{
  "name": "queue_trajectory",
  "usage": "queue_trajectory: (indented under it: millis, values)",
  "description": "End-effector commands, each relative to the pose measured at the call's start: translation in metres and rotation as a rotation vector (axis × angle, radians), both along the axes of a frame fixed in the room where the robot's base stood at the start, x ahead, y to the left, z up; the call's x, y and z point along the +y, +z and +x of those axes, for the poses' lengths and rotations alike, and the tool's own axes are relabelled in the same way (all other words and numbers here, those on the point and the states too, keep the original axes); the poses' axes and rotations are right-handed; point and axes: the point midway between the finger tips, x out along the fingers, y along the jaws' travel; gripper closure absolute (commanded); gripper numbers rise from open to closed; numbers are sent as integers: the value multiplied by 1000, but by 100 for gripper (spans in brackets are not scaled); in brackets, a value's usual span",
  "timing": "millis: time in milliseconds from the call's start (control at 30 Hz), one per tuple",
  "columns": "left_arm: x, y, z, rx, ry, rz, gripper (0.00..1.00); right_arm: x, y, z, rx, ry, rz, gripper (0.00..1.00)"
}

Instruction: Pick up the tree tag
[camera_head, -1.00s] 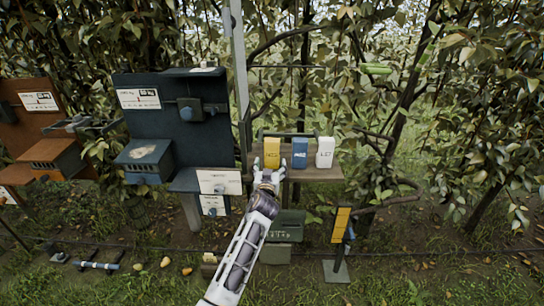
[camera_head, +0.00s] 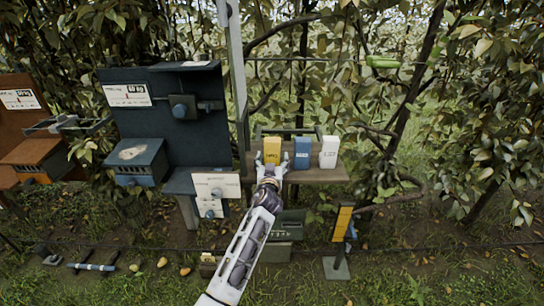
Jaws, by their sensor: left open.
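Three upright tags with dark markings stand in a row on a wooden shelf (camera_head: 318,174): a yellow tag (camera_head: 272,146), a blue tag (camera_head: 302,152) and a white tag (camera_head: 329,152). Which one is the tree tag I cannot tell for sure. My left gripper (camera_head: 271,162) is open in front of the shelf. Its fingertips point up at the lower part of the yellow tag, one toward each side. Whether they touch it I cannot tell. The gripper hides part of the shelf edge. My right gripper is not in view.
A green box (camera_head: 287,228) sits below. A yellow-topped post (camera_head: 342,222) stands right. Branches crowd the right.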

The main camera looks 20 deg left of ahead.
Motion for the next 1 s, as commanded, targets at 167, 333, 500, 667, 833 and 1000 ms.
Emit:
queue_trajectory:
  millis: [167, 333, 500, 667, 833, 1000]
  values:
    - [0, 0, 0, 0, 0, 0, 21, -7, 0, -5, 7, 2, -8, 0]
    - [0, 0, 0, 0, 0, 0, 28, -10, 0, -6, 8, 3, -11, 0]
    - [0, 0, 0, 0, 0, 0, 50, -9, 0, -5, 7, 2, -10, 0]
    - [0, 0, 0, 0, 0, 0, 70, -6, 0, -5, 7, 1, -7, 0]
    - [0, 1, 0, -1, 0, 0, 71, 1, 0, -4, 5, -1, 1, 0]
    - [0, 3, 0, -2, 0, 0, 71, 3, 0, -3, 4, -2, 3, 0]
